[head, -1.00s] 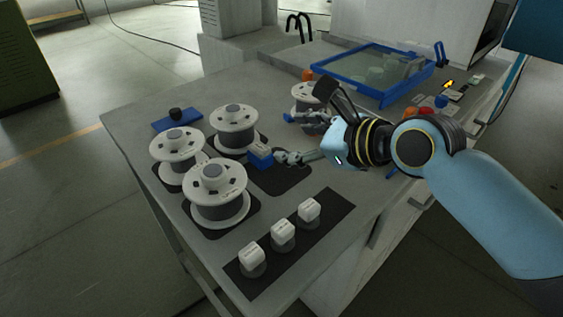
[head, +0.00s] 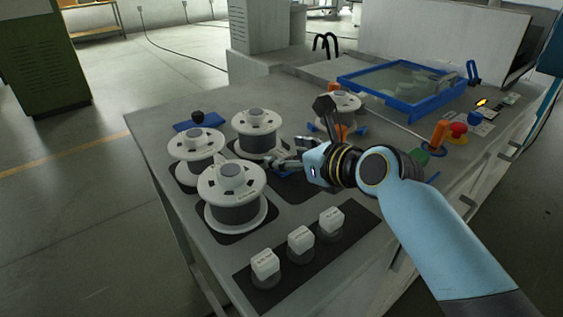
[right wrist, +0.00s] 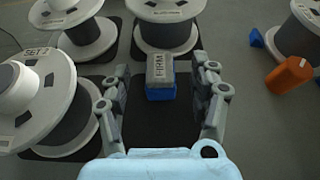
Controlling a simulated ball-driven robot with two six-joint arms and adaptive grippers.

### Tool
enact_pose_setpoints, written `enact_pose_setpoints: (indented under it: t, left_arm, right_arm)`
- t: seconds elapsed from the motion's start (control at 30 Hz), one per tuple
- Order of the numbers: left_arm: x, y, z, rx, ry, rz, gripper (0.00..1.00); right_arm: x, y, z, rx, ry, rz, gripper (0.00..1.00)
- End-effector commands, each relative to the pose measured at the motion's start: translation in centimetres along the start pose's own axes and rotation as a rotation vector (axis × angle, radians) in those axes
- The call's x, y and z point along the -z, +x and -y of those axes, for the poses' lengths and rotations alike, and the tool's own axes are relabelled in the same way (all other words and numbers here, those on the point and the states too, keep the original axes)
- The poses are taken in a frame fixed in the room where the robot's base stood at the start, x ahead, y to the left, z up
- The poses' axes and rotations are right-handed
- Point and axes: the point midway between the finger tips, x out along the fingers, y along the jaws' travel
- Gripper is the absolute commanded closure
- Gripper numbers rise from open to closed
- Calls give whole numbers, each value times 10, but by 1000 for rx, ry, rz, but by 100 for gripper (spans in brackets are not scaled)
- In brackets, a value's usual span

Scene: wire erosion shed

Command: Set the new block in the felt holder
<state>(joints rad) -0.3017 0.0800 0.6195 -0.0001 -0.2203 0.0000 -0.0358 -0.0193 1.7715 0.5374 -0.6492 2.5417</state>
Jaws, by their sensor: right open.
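In the right wrist view a pale grey block (right wrist: 160,67) with dark lettering, perhaps "FIRM", sits on a small blue holder (right wrist: 160,94), which I take for the felt holder. My right gripper (right wrist: 162,82) is open, one finger on each side of the block, with a gap showing at both sides. In the head view my right gripper (head: 284,153) is over the dark mat behind the front strip and hides most of the block and holder. Three white lettered blocks (head: 265,262) (head: 300,238) (head: 331,220) stand on round grey stands. My left gripper is out of view.
Large white wire spools (head: 232,190) (head: 196,147) (head: 257,128) stand close on the left of the gripper. Another spool (head: 345,103) stands behind it. A blue-framed tray (head: 372,91) lies at the back. A dark strip (head: 345,243) bears the white blocks at the front edge.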

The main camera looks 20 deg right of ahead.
Motion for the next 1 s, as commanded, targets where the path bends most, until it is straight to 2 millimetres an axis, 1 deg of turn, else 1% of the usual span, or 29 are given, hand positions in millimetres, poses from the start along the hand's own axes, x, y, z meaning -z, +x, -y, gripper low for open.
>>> enact_pose_setpoints:
  t: [0.03,0.17,0.4,0.47,0.87,0.9,1.0]
  left_arm:
    - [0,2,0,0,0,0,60]
    - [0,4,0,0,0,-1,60]
    - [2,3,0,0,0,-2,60]
    - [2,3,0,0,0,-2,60]
    - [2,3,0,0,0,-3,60]
    - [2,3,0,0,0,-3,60]
    - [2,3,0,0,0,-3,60]
  right_arm:
    - [0,9,0,0,0,1,38]
    - [1,22,0,0,1,-2,38]
    - [0,24,0,1,0,-1,38]
    - [0,24,0,1,0,-1,45]
    - [0,24,0,1,0,-1,97]
    - [0,24,0,1,0,-1,100]
    - [0,24,0,1,0,-1,100]
